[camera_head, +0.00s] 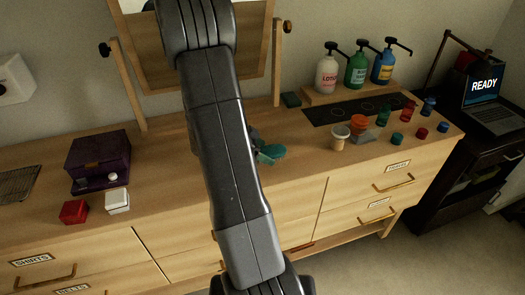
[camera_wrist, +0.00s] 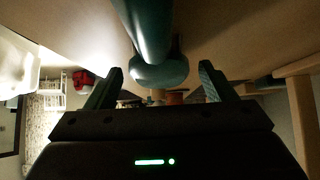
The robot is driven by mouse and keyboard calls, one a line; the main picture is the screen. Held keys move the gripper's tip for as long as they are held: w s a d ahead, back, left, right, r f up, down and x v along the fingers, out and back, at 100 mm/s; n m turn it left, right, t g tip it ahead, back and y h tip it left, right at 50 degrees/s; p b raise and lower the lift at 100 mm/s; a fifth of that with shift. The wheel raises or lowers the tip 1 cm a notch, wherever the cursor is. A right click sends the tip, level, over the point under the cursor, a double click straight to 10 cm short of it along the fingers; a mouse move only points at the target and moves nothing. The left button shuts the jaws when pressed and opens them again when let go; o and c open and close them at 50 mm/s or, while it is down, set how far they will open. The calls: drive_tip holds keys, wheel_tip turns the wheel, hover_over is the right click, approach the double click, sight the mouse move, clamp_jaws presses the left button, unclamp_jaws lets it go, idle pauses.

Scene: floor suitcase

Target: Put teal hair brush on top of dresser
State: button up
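The teal hair brush (camera_head: 270,154) shows in the head view on or just above the top of the wooden dresser (camera_head: 305,162), right beside my arm, which hides part of it. In the wrist view the brush (camera_wrist: 148,35) is large and close, with a rounded end between my fingers. My gripper (camera_wrist: 160,68) is open there, its two fingers well apart with a gap on each side of the brush. In the head view my gripper is mostly hidden behind my arm. I cannot tell whether the brush rests fully on the dresser.
Pump bottles (camera_head: 356,69), a cream cup (camera_head: 340,136), an orange-topped container (camera_head: 358,124) and small jars stand at right. A mirror (camera_head: 140,50) stands behind. Some front dresser space is clear.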

drive_tip(key=shift+r, duration=0.1)
drive_tip(key=shift+r+p, duration=0.15)
drive_tip(key=shift+p, duration=0.3)
drive_tip(key=b+v, duration=0.2)
drive_tip(key=v, duration=1)
